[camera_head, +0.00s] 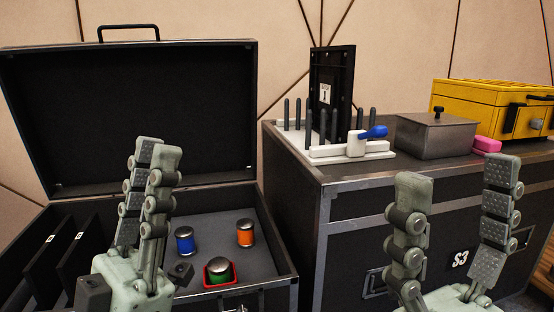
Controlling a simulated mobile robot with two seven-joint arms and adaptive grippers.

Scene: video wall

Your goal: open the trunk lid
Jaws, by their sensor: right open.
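The black trunk (281,268) stands at the left with its front edge low in the picture. Its lid (128,105) is raised, leaning upright at the back, with a black handle (128,27) on its top edge. My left gripper (153,165) is in front of the trunk, its fingers overlapping in this view and covering part of the lid and interior. The gap between those fingers cannot be judged. I see nothing held in it. My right gripper (458,178) is open and empty, in front of the dark case at the right.
In the trunk are a blue can (184,240), an orange can (245,233), a green can (220,271) in a red-rimmed holder and black panels (52,258). The dark case (345,232) carries a white peg rack (350,153), a grey box (437,135) and a yellow case (490,105).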

